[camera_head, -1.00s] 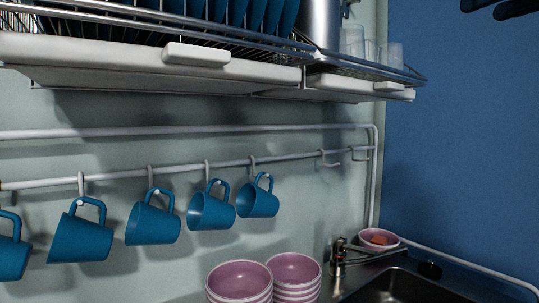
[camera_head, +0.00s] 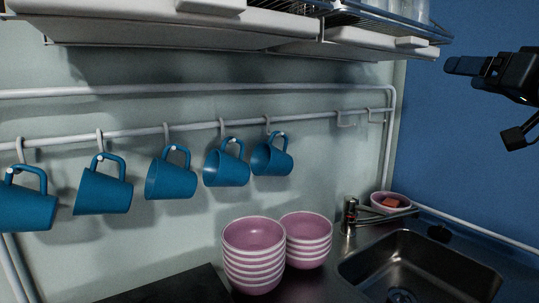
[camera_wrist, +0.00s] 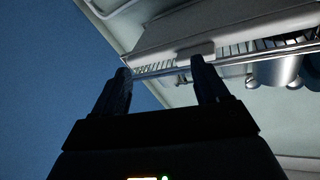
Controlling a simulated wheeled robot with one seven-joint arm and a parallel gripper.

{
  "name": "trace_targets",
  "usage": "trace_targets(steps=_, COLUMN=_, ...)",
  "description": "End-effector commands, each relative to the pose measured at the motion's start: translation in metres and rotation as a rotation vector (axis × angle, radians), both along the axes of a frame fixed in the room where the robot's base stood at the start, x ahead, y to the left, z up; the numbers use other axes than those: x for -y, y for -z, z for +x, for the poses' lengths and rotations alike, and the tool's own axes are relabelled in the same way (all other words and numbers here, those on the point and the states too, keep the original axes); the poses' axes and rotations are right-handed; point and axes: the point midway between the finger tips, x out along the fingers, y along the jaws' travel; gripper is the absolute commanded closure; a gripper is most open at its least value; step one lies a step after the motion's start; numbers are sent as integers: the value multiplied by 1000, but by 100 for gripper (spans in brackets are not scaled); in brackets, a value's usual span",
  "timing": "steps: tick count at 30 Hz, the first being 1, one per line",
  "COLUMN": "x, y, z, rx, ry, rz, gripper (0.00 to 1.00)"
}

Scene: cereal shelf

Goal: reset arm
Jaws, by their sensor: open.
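My gripper (camera_head: 460,67) is at the upper right of the head view, in front of the blue wall and well apart from the mugs, bowls and sink. In the wrist view its two dark fingers (camera_wrist: 162,82) stand apart with nothing between them. Beyond the fingers, the wrist view shows the underside of the wall rack (camera_wrist: 180,45). The rack also shows along the top of the head view (camera_head: 200,28).
Several blue mugs (camera_head: 171,178) hang from a white rail (camera_head: 135,131). Two stacks of pink bowls (camera_head: 253,262) stand on the counter. A sink (camera_head: 420,262), a faucet (camera_head: 350,214) and another pink bowl (camera_head: 390,197) are at the right. Space before the blue wall (camera_head: 470,150) looks clear.

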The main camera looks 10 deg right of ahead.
Motion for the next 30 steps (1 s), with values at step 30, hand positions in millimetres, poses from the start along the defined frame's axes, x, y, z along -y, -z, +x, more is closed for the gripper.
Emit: trace_targets(steps=30, x=-164, y=371, z=-132, rx=-172, ry=138, rz=144, gripper=26)
